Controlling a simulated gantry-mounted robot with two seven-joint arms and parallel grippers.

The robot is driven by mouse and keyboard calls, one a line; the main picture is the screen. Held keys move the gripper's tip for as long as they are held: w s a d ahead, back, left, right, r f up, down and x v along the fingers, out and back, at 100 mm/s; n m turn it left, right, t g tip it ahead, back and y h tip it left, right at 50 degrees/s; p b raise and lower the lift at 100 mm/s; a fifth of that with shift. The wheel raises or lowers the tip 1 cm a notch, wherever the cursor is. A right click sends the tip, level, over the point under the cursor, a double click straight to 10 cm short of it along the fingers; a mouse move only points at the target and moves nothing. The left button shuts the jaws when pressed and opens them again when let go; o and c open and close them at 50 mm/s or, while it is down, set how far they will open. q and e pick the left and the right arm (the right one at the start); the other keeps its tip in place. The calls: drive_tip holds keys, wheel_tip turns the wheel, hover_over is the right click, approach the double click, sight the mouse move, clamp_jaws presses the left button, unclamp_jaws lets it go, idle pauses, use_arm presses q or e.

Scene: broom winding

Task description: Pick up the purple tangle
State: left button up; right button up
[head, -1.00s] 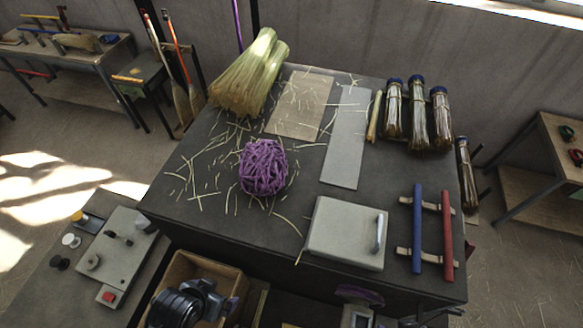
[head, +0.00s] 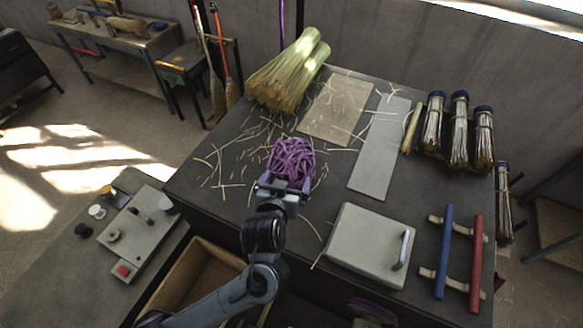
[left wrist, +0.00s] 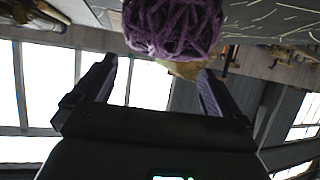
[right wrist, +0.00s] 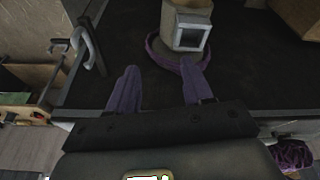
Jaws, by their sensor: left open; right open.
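The purple tangle (head: 292,158) is a round ball of loops on the dark table top. In the head view my left gripper (head: 285,183) is at its near side, jaws open towards it. In the left wrist view the tangle (left wrist: 172,28) is ahead of and just beyond the open fingertips (left wrist: 158,68), not clearly between them. My right gripper (right wrist: 160,68) is open and empty in the right wrist view and does not show in the head view. A purple looped mass (right wrist: 292,155) at that view's right edge looks like the tangle.
A straw bundle (head: 288,75), a tan sheet (head: 338,108) and a grey strip (head: 380,150) lie behind the tangle. A grey lidded box (head: 365,243) and blue and red handles (head: 443,250) are to the right. A purple ring (right wrist: 158,52) surrounds a pale block near my right gripper.

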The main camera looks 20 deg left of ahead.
sight(291, 157)
use_arm(q)
drive_tip(key=shift+w+a+r+t+y, duration=0.15)
drive_tip(key=shift+w+r, duration=0.05)
drive_tip(key=shift+w, duration=0.2)
drive_tip(key=shift+w+a+r+t+y, duration=0.1)
drive_tip(key=shift+w+r+t+y, duration=0.05)
drive_tip(key=shift+w, duration=0.25)
drive_tip(key=b+x, duration=0.1)
drive_tip(key=x, duration=0.3)
drive_tip(key=shift+w, duration=0.25)
drive_tip(key=shift+a+p+x, duration=0.15)
drive_tip(key=shift+p+x, duration=0.15)
drive_tip(key=shift+x, duration=1.1)
drive_tip(key=shift+a+p+x, duration=0.1)
drive_tip(key=shift+p+x, duration=0.2)
drive_tip(key=shift+x, duration=1.05)
drive_tip(key=shift+r, duration=0.1)
drive_tip(key=c, duration=1.5)
